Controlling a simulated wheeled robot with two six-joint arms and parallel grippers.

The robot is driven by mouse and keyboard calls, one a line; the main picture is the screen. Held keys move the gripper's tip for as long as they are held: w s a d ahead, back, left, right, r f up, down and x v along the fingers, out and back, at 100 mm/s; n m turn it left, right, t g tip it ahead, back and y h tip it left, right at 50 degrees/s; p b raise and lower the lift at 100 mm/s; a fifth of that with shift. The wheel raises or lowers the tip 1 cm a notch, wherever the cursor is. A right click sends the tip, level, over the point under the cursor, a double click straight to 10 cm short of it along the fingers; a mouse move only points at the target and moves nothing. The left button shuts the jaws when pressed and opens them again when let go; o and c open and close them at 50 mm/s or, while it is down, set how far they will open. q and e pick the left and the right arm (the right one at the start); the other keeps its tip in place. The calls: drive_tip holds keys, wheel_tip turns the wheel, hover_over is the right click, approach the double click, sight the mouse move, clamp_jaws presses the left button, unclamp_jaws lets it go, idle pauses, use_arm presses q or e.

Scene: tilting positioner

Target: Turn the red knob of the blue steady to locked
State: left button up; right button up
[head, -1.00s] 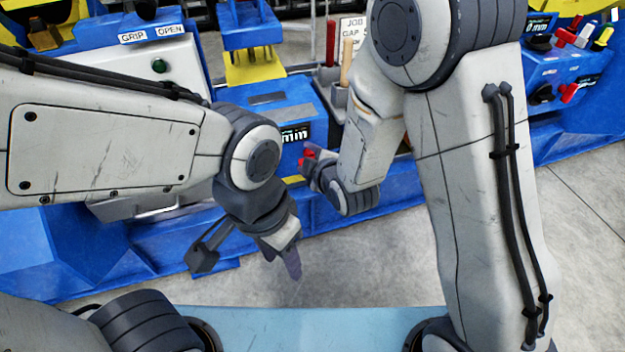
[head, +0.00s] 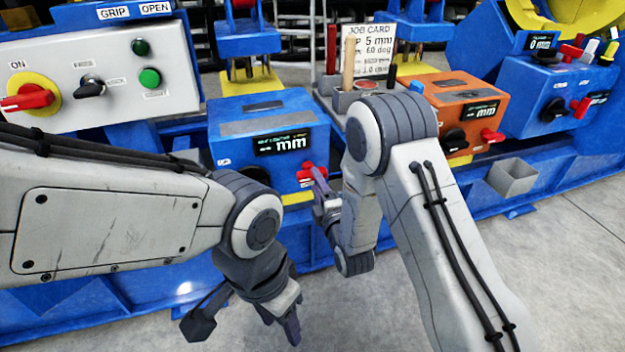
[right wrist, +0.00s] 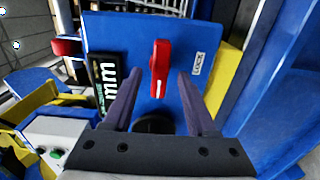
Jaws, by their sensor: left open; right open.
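The blue steady (head: 235,142) stands left of the middle in the head view, with a dark display on its face. Its red knob (head: 308,172) sits at the lower right of that face. In the right wrist view the red knob (right wrist: 160,68) stands lengthwise in the picture, its white mark at the lower end. A LOCK label (right wrist: 198,63) lies to its right. My right gripper (head: 322,190) is open at the knob, its fingers (right wrist: 158,90) spread to either side with gaps visible. My left gripper (head: 282,322) hangs low, empty and away from the steady.
An orange steady (head: 455,105) with its own red knob stands to the right. A grey tray (head: 345,100) with upright handles and a job card (head: 367,50) stand between. A white control panel (head: 100,80) is at the left. Grey floor lies in front.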

drive_tip(key=shift+b+x, duration=0.4)
drive_tip(key=shift+x, duration=1.6)
clamp_jaws()
